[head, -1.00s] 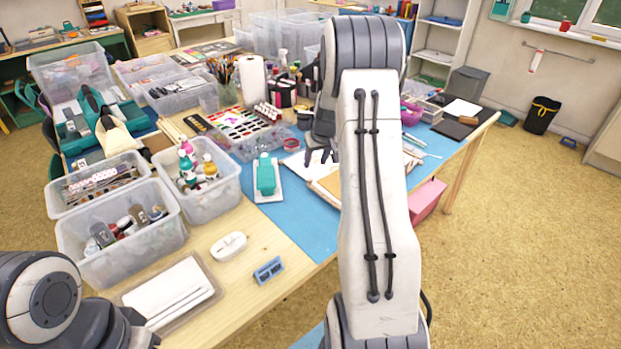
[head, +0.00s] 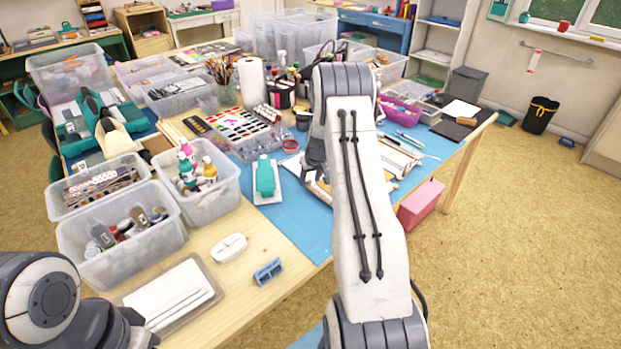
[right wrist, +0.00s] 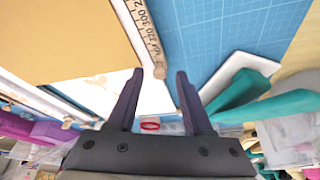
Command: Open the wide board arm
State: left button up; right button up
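The wide board (right wrist: 60,40) shows in the right wrist view as a tan surface at the upper left. A round wooden handle end (right wrist: 157,68) sticks out beside this strip. My right gripper (right wrist: 161,73) has its dark fingers apart, with the handle end between the tips. I see a gap to the right finger; contact on the left is unclear. In the head view my right arm hides most of the board (head: 319,189). My left gripper is out of view; only its arm shows at the lower left.
A green tool on a white base (head: 265,180) stands on the blue mat (head: 300,215), left of the board. Clear bins (head: 125,235) fill the left side. A blue block (head: 268,271) lies near the front edge.

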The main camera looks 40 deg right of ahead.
grip_shut()
dwell(1.3)
